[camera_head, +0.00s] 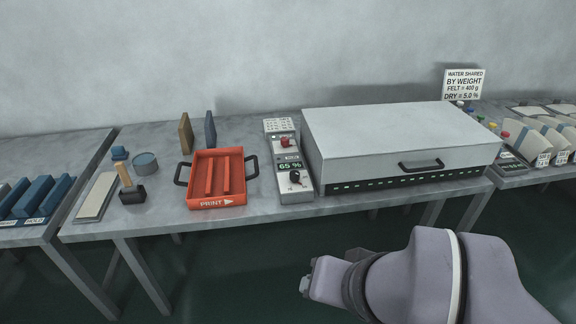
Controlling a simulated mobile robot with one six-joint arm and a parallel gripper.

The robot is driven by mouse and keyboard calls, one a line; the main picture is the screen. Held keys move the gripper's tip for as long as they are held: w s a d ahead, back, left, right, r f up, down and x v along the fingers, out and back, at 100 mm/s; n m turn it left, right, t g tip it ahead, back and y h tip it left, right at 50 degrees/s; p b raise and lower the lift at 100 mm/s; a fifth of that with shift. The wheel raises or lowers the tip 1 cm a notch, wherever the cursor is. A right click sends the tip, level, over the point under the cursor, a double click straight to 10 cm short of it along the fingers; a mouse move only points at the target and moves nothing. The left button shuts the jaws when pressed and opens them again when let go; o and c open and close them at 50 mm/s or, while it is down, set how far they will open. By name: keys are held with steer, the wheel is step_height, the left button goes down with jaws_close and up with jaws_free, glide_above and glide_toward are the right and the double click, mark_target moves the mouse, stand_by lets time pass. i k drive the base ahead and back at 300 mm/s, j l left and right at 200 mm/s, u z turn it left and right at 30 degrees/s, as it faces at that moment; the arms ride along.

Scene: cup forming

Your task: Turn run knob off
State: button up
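A narrow grey control box (295,196) stands on the table between the orange tray and the large grey machine. It carries a red knob (286,142) towards the back and a black knob (295,176) towards the front. A lit display (290,166) between them reads 65 %. The small lettering by the knobs is too small to read, so I cannot tell which is the run knob. My gripper (306,284) is low in the picture, in front of the table and well apart from the box. Its fingers are partly hidden by my arm.
The grey machine (385,135) with a black handle (421,164) stands right of the box. The orange PRINT tray (217,202) with black handles is close on the left. A mallet (131,191), blue cup (146,165) and pale slab (96,197) lie further left. The floor before the table is clear.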

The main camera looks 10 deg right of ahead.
mark_target(284, 142)
steer(key=i, duration=1.2)
